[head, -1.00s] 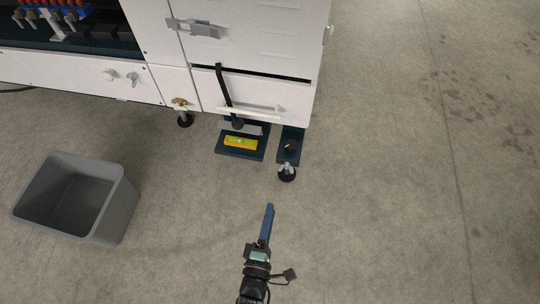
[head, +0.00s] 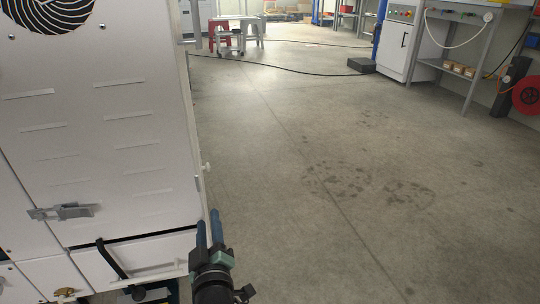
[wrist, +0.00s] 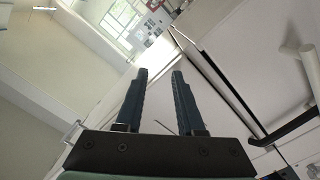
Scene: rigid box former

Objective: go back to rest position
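My gripper (head: 208,232) is at the lower middle of the head view, fingers pointing up, just in front of the lower right edge of the white machine cabinet (head: 100,130). In the wrist view, the two blue fingers (wrist: 160,85) stand apart with nothing between them. The wrist view looks up past the cabinet's side toward the ceiling and a window.
A black lever (head: 110,258) and a metal latch (head: 62,212) are on the cabinet front at left. Open concrete floor (head: 300,150) lies to the right. A dark cable crosses the floor farther back. A red stool (head: 220,35) and workbenches stand at the back.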

